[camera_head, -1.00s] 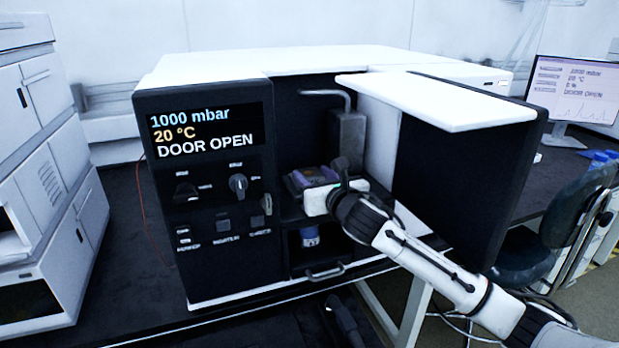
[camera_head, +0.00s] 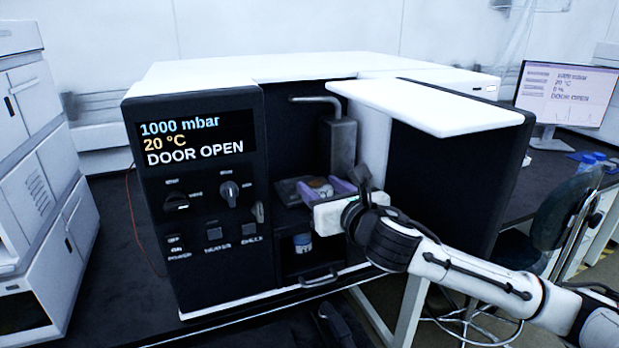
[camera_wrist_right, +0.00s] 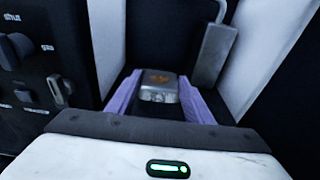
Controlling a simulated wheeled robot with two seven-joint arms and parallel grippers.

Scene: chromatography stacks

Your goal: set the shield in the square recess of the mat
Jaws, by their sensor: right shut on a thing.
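My right gripper (camera_head: 324,189) reaches into the open chamber of the instrument, its purple fingers level and pointing inward. It is shut on a small silvery block with an orange mark, apparently the shield (camera_head: 319,184). The shield also shows between the fingertips in the right wrist view (camera_wrist_right: 158,86). A dark grey slab (camera_head: 286,192), perhaps the mat, lies on the chamber floor beside and under the fingers. Its square recess is not distinguishable. I cannot tell whether the shield touches the slab.
The instrument (camera_head: 200,245) has a control panel at left and its open door (camera_head: 455,170) at right. A grey post with a bent pipe (camera_head: 338,143) stands at the chamber's back right. A small jar (camera_head: 302,243) sits in the compartment below, above a handle (camera_head: 320,279).

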